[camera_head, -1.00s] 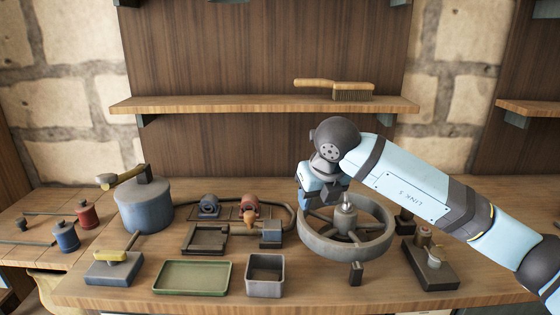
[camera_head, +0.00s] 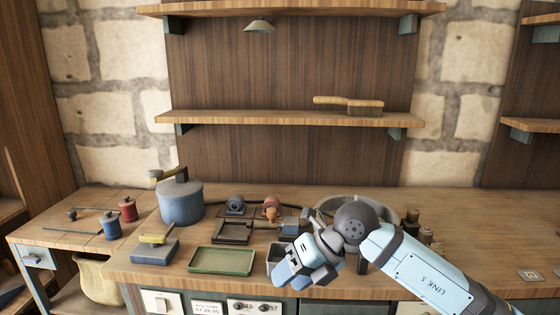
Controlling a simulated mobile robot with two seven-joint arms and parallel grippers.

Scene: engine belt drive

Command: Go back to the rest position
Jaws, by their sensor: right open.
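My right arm comes in from the lower right, and its gripper (camera_head: 312,276) hangs over the front edge of the workbench (camera_head: 455,262). The gripper is open and I see nothing held in it. It stands in front of the small square grey bin (camera_head: 275,256) and hides part of it. Behind my wrist is the round grey wheel-like ring (camera_head: 395,215), mostly hidden by my arm. The belt-drive parts, with a blue-grey pulley (camera_head: 236,205) and a reddish pulley (camera_head: 272,207), lie left of my gripper. My left gripper is not in view.
A green tray (camera_head: 222,261), a blue block with a yellow-handled tool (camera_head: 155,250) and a blue pot (camera_head: 181,205) stand to the left. Red (camera_head: 128,210) and blue (camera_head: 111,226) spools stand farther left. A brush (camera_head: 350,104) lies on the shelf. The bench's right side is mostly clear.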

